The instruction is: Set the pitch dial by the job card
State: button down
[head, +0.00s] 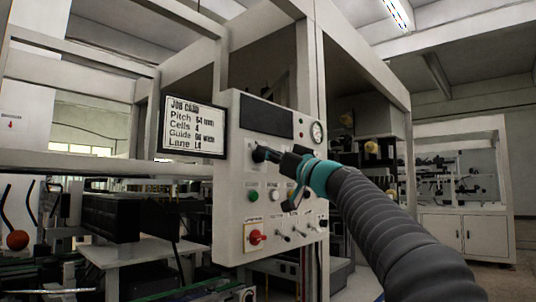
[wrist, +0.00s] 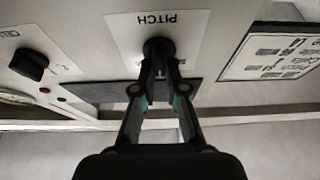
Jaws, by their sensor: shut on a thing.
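The job card (head: 193,127) hangs left of the control panel in the head view. Its Pitch line seems to read 64 mm; the lower lines are blurred. It also shows upside down at the right of the wrist view (wrist: 276,52). The black pitch dial (wrist: 158,46) sits on a white plate (wrist: 120,30) marked PITCH, upside down. My gripper (wrist: 160,66) is shut on the dial, its fingers covering most of it. The dial's pointer and scale are hidden. In the head view my gripper (head: 264,154) reaches the panel from the right.
A second black dial (wrist: 30,64) is at the left of the wrist view. Open room lies right of the panel.

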jog(key=shift+m, duration=0.4)
jog(key=shift+w+m+t+h+p, duration=0.15)
jog(key=shift+m+t+h, duration=0.55)
jog(key=shift+m, duration=1.25)
jog(key=shift+s+m+t+h+p, duration=0.1)
jog(key=shift+m+t+h+p, duration=0.25)
jog(key=shift+m+h, duration=1.15)
jog(key=shift+w+m+t+h+p, duration=0.1)
jog(key=shift+m+t+h, duration=0.45)
jog(key=shift+m, duration=1.8)
jog(key=shift+d+f, duration=0.1)
jog(key=c, duration=1.2)
grip_release()
